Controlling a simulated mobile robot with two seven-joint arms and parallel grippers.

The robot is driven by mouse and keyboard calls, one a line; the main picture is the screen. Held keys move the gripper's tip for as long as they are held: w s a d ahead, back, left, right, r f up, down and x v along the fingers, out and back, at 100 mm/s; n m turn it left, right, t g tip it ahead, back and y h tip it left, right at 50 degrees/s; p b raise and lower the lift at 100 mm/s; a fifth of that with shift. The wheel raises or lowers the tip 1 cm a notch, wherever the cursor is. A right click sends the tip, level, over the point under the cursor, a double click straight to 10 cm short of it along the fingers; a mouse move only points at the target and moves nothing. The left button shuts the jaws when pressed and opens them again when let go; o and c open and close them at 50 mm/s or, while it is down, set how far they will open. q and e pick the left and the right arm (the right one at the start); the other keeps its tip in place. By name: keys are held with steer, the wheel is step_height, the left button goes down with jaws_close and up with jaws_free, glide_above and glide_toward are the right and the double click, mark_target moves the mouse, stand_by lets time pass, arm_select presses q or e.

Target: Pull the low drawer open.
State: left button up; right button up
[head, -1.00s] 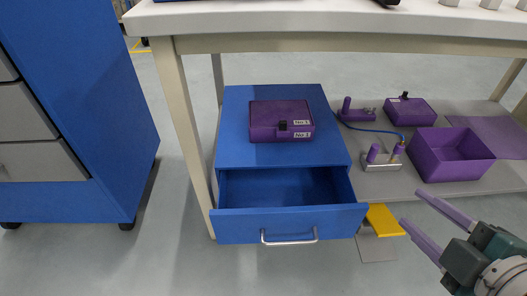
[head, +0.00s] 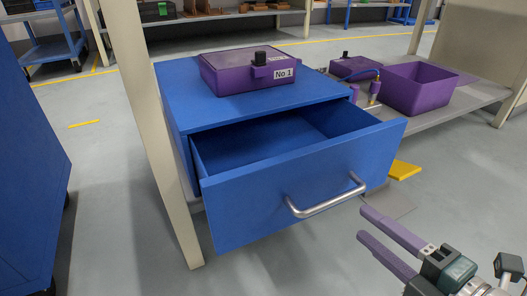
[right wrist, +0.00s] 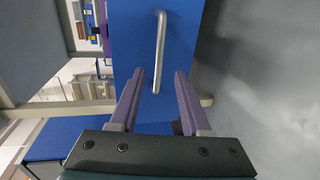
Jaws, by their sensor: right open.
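The low blue drawer (head: 295,190) stands pulled out of its blue cabinet (head: 190,108), and its inside looks empty. Its silver bar handle (head: 327,197) is on the front panel. In the right wrist view the handle (right wrist: 158,52) lies ahead of the fingertips, against the blue front. My right gripper (head: 366,226) is open and empty, right of and below the handle in the head view, apart from it. In the right wrist view its purple fingers (right wrist: 160,80) are spread with nothing between them. My left gripper is out of view.
A purple box labelled No 1 (head: 252,72) sits on the cabinet top. A purple open bin (head: 418,90) stands on the low shelf (head: 470,104) at right. A table leg (head: 160,150) rises close at the cabinet's left.

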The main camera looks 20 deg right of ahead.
mark_target(339, 201)
steer(key=b+x, duration=0.4)
steer(key=x, duration=0.4)
steer(key=shift+w+d+f+b, duration=0.1)
steer(key=shift+w+b, duration=0.15)
steer(key=shift+b, duration=0.1)
steer(key=shift+w, duration=0.2)
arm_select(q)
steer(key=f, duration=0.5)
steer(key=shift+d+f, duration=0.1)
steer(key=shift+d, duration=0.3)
arm_select(e)
steer(key=c, duration=0.4)
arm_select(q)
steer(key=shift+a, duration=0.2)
arm_select(e)
jaws_close()
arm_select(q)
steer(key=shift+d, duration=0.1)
